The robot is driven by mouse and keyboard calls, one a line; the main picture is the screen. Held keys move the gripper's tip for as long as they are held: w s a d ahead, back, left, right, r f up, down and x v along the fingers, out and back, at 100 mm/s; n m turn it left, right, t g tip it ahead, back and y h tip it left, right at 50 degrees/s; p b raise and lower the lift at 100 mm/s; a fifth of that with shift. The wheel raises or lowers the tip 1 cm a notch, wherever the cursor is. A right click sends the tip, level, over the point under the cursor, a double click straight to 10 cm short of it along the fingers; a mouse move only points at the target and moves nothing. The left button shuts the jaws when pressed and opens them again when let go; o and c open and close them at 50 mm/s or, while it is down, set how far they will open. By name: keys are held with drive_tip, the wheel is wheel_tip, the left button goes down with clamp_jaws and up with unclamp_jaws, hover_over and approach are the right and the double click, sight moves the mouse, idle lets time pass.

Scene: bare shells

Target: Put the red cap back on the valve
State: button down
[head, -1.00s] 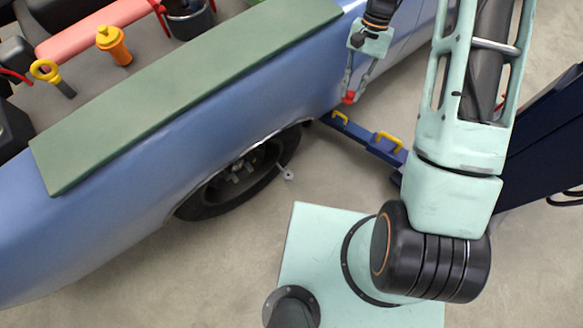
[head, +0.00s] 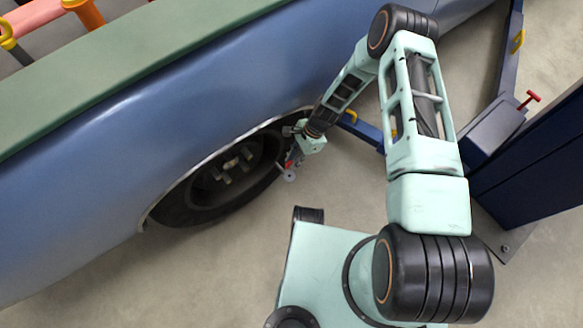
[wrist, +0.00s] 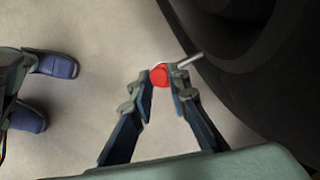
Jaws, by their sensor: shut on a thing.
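The small red cap (wrist: 159,77) is held between the two fingertips of my gripper (wrist: 162,83) in the wrist view. In the head view the cap (head: 289,163) is a small red spot, partly hidden by my gripper (head: 295,156). The valve is a thin metal stem (wrist: 188,60) that sticks out from the dark wheel. In the wrist view the stem's end passes behind the finger and cap. I cannot tell whether cap and valve touch.
The tyre (head: 190,207) and blue car body (head: 200,110) lie close beside my gripper. A green cover (head: 130,65) lies along the car's edge. A blue lift arm (head: 365,130) and dark blue post (head: 530,155) stand right. Concrete floor (head: 235,250) below the wheel is clear.

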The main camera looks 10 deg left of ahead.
drive_tip(key=shift+x, duration=1)
drive_tip(key=shift+d+f+b, duration=0.15)
drive_tip(key=shift+f+b, duration=2.3)
drive_tip(key=shift+f, duration=0.55)
drive_tip(key=shift+s, duration=0.15)
drive_tip(key=shift+s+d+r, duration=0.1)
drive_tip(key=shift+s+d, duration=0.1)
drive_tip(key=shift+d, duration=0.05)
drive_tip(key=shift+w+a+r, duration=0.2)
drive_tip(key=shift+w+r, duration=0.05)
drive_tip(key=shift+f+b, duration=0.25)
drive_tip(key=shift+b, duration=0.25)
drive_tip(key=c, duration=1.8)
unclamp_jaws()
